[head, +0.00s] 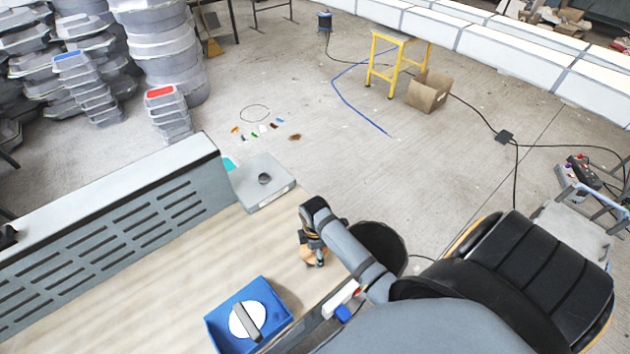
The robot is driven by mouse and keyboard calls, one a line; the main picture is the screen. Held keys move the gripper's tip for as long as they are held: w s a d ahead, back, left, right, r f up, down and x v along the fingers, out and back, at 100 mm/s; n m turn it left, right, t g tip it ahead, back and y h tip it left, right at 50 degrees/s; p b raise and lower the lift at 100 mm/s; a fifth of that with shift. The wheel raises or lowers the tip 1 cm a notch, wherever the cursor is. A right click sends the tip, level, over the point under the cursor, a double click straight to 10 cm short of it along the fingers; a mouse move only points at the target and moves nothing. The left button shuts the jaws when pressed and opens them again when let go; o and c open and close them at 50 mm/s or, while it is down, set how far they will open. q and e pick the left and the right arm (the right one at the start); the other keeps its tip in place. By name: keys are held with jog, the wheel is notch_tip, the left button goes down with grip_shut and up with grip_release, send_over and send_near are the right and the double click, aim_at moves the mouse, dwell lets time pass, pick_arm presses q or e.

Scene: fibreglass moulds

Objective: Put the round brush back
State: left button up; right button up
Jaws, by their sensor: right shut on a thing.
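My right gripper (314,247) hangs over the right edge of the workbench. It is shut on a small tan, round-looking thing (309,258), which looks like the round brush. The gripper hides part of it, and I cannot tell whether it touches the bench top. A blue box (221,331) stands on the bench to the lower left of the gripper. In it is a white disc (237,318) with a grey bar across it. My left gripper is not in view.
A grey block (272,190) with a dark knob (264,179) is at the bench's far end. A slotted grey panel (110,240) runs along the bench's left side. The pale bench top (170,290) between is clear. White and blue things (343,312) lie beside my right arm.

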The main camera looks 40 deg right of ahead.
jog(key=shift+f, duration=0.1)
jog(key=o, duration=1.2)
notch_tip(320, 180, up, 11)
jog(key=b, duration=0.3)
jog(key=shift+r, duration=0.6)
